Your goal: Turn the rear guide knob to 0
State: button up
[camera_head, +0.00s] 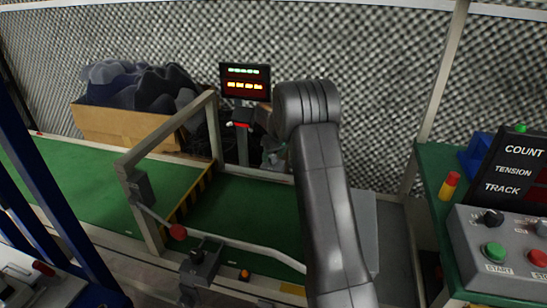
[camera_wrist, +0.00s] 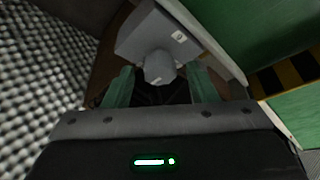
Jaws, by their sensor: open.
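The rear guide knob (camera_wrist: 158,68) is a grey round knob on a light grey box (camera_wrist: 150,35) in the wrist view, with a small pale label beside it. My gripper (camera_wrist: 161,76) is open, with one green finger on each side of the knob. A gap shows between the knob and each finger, so it is not gripped. I cannot read a scale or the knob's setting. In the head view, a small dark box with a red mark (camera_head: 241,120) stands on a post at the far belt edge, just left of my arm. My arm hides the gripper there.
A green belt (camera_head: 80,190) crosses below a metal frame (camera_head: 167,135). A red-balled lever (camera_head: 178,232) and front box (camera_head: 200,263) stand nearer. A lit display (camera_head: 245,82) and a carton of dark foam (camera_head: 130,125) are behind. A control panel (camera_head: 500,250) stands right.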

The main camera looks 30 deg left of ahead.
jog(key=shift+c, duration=0.4)
jog(key=c, duration=0.9)
jog(key=shift+r+p, duration=0.1)
jog(key=shift+p, duration=0.2)
jog(key=shift+m+p, duration=0.3)
jog(key=shift+p, duration=0.05)
jog(key=o, duration=1)
